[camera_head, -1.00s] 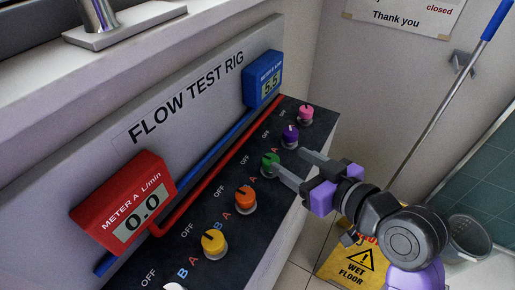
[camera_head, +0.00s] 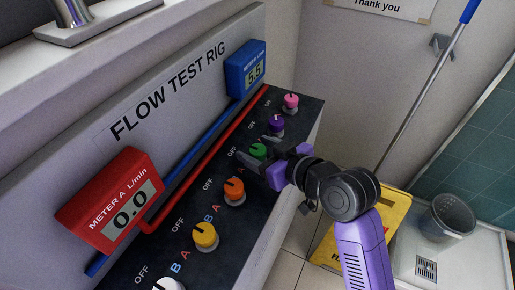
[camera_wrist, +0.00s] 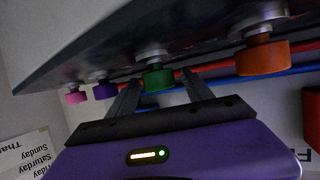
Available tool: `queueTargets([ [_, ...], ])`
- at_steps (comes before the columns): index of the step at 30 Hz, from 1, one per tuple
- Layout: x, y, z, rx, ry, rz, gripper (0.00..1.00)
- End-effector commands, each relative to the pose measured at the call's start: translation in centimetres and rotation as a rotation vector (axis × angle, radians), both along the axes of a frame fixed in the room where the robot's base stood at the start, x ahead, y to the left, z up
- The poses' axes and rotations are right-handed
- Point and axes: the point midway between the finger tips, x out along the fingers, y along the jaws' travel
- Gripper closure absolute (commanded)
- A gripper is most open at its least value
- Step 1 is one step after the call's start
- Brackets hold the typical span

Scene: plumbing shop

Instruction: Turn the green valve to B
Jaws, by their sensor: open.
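The green valve (camera_head: 258,151) is a round knob on the black panel of the flow test rig, between the orange and purple knobs. In the wrist view the green valve (camera_wrist: 158,79) sits between the two fingers of my gripper (camera_wrist: 160,95), which are apart. In the head view my gripper (camera_head: 258,143) has its fingers at either side of the green knob; whether they touch it cannot be told. The letters beside the green knob are hidden by my gripper; an OFF label shows at its left.
Orange (camera_head: 234,191), yellow (camera_head: 205,236), purple (camera_head: 277,124) and pink (camera_head: 291,101) knobs line the panel. The red meter (camera_head: 112,205) reads 0.0, and the blue meter (camera_head: 247,70) reads about 5.5. A yellow wet-floor sign (camera_head: 388,222) and a bucket (camera_head: 448,219) stand on the right.

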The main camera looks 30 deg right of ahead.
Motion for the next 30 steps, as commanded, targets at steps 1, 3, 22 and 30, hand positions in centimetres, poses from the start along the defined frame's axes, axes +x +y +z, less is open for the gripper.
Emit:
queueTargets([
  [1, 0.00, 0.01, 0.00, 0.000, 0.000, 0.000, 0.41],
  [3, -0.01, 0.02, 0.00, 0.000, 0.000, 0.000, 0.41],
  [22, -0.11, 0.13, 0.11, 0.000, 0.002, -0.025, 1.00],
  [30, -0.10, 0.25, 0.42, -0.001, 0.002, -0.148, 1.00],
])
